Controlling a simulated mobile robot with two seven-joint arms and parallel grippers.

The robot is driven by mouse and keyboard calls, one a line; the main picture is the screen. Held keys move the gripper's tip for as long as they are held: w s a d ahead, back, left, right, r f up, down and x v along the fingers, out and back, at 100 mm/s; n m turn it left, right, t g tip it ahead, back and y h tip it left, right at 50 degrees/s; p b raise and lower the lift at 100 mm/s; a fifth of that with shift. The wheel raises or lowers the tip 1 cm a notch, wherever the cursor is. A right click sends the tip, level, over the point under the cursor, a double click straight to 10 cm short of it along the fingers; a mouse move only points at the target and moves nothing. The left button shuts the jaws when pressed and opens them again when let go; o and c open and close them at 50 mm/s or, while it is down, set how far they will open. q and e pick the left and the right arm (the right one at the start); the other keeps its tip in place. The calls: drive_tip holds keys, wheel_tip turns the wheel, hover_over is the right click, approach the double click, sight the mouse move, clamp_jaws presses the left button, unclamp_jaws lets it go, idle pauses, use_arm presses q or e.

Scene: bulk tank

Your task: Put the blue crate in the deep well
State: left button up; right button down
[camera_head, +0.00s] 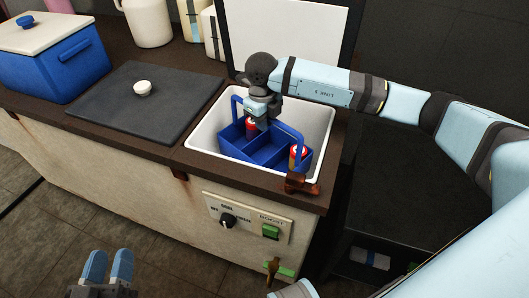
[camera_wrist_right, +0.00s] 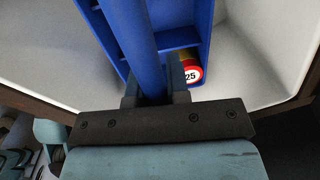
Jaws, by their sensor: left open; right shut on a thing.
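The blue crate (camera_head: 230,139) is an open carrier with compartments and a raised handle. It sits inside the white-walled well (camera_head: 317,118) in the counter. Red and white cans (camera_head: 298,153) stand in its compartments. My right gripper (camera_head: 262,112) reaches down into the well and is shut on the crate's blue handle bar. The right wrist view shows the handle bar (camera_wrist_right: 143,50) between the fingers (camera_wrist_right: 156,88), with one can (camera_wrist_right: 191,73) beside it. Whether the crate touches the well floor is hard to tell. My left gripper (camera_head: 109,268) is open and empty, low in front of the counter.
A dark lid with a white knob (camera_head: 142,88) covers the counter left of the well. A pale raised panel (camera_head: 286,35) stands behind the well. A control panel (camera_head: 248,218) is on the counter front.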

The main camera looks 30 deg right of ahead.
drive_tip(key=b, duration=0.1)
hover_over(265, 158)
wheel_tip(265, 158, down, 6)
wheel_tip(265, 158, down, 5)
drive_tip(key=shift+a+f+b, duration=0.1)
drive_tip(key=shift+f+b, duration=0.1)
drive_tip(key=shift+b, duration=0.65)
use_arm(q)
drive_tip(key=shift+s+d+r+t+h, duration=0.15)
drive_tip(key=shift+d+r+t+h, duration=0.4)
drive_tip(key=shift+r+h, duration=0.3)
drive_tip(key=shift+d, duration=0.1)
use_arm(e)
drive_tip(key=c, duration=1.1)
unclamp_jaws()
drive_tip(key=shift+r, duration=0.5)
use_arm(q)
drive_tip(key=a+f+y+p, duration=0.1)
drive_tip(key=p, duration=0.1)
drive_tip(key=f+g+p, duration=0.1)
drive_tip(key=shift+a+f+y+p, duration=0.35)
use_arm(e)
drive_tip(key=r, duration=1.1)
drive_tip(key=shift+s+a, duration=0.15)
drive_tip(key=shift+a, duration=0.2)
